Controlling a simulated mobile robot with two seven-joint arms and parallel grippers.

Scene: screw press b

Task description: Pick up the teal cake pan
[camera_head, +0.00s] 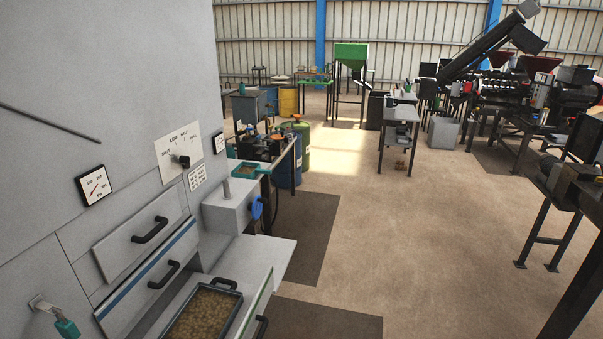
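A small shallow pan with a teal rim (246,169) sits on a grey ledge beyond the grey box-shaped unit, left of centre. It looks like the teal cake pan; its inside looks brownish, and a short teal part sticks out to its right. It is small and far off, so its contents are unclear. Neither of my grippers shows in the head view.
A large grey cabinet (105,95) with drawers fills the left side. An open drawer holds a dark tray (238,296) of brown pieces. Open floor (430,240) lies centre right; a dark-legged table (565,240) stands far right.

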